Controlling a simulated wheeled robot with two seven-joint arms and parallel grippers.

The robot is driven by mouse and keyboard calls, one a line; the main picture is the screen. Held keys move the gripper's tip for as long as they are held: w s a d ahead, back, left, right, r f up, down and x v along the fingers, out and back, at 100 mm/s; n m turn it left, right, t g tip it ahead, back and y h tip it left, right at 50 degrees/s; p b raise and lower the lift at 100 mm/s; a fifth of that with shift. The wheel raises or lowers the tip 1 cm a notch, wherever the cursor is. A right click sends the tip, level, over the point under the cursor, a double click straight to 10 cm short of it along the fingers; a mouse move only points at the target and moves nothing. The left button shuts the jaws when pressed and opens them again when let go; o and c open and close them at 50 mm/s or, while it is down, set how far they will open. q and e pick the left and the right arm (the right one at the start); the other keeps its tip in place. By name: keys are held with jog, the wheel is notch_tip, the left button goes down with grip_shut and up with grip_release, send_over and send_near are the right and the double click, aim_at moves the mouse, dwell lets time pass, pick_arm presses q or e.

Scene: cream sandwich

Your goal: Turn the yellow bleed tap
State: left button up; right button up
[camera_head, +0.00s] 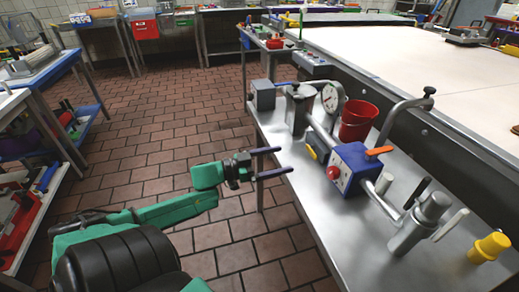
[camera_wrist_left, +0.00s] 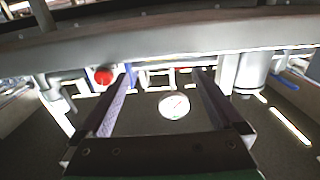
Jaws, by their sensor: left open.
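A small yellow lever (camera_head: 313,153), which looks like the bleed tap, sits low on the pipe assembly, left of the blue box (camera_head: 354,167). My left gripper (camera_head: 286,159) is open and empty, left of the lever and apart from it, near the table's front edge. In the left wrist view, both fingers of the left gripper (camera_wrist_left: 160,76) stand wide apart. Beyond them are the white gauge (camera_wrist_left: 174,105) and the red button (camera_wrist_left: 104,76). I cannot make out the yellow lever in that view. My right gripper is not in view.
The metal table (camera_head: 315,215) carries a grey pump body (camera_head: 299,108), the gauge (camera_head: 333,96), a red cup (camera_head: 357,120), an orange lever (camera_head: 378,151) and a yellow-capped part (camera_head: 490,247). A large pale worktop (camera_head: 430,65) lies behind. The tiled floor (camera_head: 170,110) is mostly clear.

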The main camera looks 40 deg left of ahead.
pick_arm(q)
jog(key=v, duration=0.5)
jog(key=shift+s+a+p, duration=0.25)
jog(key=shift+s+p, duration=0.1)
jog(key=shift+p, duration=0.05)
jog(key=s+a+f+n+y+p, duration=0.1)
jog(key=a+f+n+y+p, duration=0.15)
jog(key=a+f+y, duration=0.35)
jog(key=s+a+f+n+g+y+p, duration=0.1)
jog(key=s+a+f+n+g+y, duration=0.15)
jog(key=s+f, duration=0.6)
jog(key=s+a+f+n+g+y+p, duration=0.1)
jog(key=s+f+g+y+p, duration=0.15)
jog(key=f, duration=1.05)
jog(key=s+d+f+m+g+h+p, duration=0.1)
jog(key=s+d+f+g, duration=0.3)
jog(key=s+d+f, duration=0.3)
jog(key=s+d+f+m+g+h+p, duration=0.1)
jog(key=s+d+f+g+p, duration=0.1)
jog(key=s+d+f+g, duration=0.3)
jog(key=s+d+f, duration=0.3)
jog(key=s+d, duration=0.4)
jog(key=shift+s+d+f+g, duration=0.2)
jog(key=shift+s+g, duration=0.1)
jog(key=shift+s, duration=0.1)
